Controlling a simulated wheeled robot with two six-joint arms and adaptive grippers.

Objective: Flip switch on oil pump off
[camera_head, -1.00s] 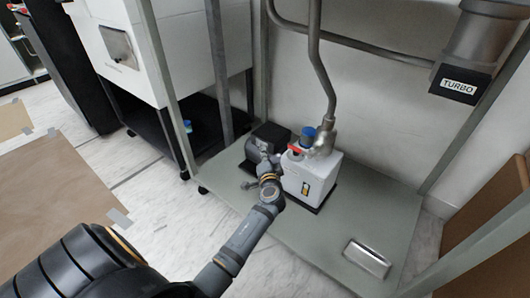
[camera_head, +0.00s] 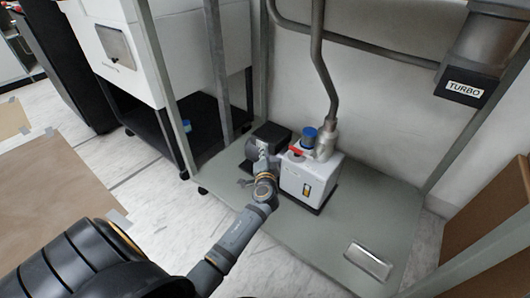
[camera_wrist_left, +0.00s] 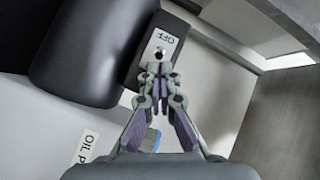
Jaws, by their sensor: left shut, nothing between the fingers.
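The oil pump (camera_head: 312,181) is a white box with a blue cap and a black motor, standing on the lower shelf of a metal frame. In the left wrist view, the dark motor (camera_wrist_left: 95,45) fills the upper left. Beside it a white plate (camera_wrist_left: 165,42) reads "OFF", with a small switch (camera_wrist_left: 159,54) at its lower end. My left gripper (camera_head: 259,150) is beside the motor end of the pump. In the wrist view its fingers (camera_wrist_left: 158,72) are shut and empty, with the tips just below the switch; I cannot tell whether they touch it. My right gripper is out of view.
A grey pipe (camera_head: 316,60) rises from the pump. The frame's posts (camera_head: 168,90) stand around the shelf (camera_head: 330,242). A metal plate (camera_head: 368,261) lies at its front right. A "TURBO" unit (camera_head: 464,89) hangs at upper right.

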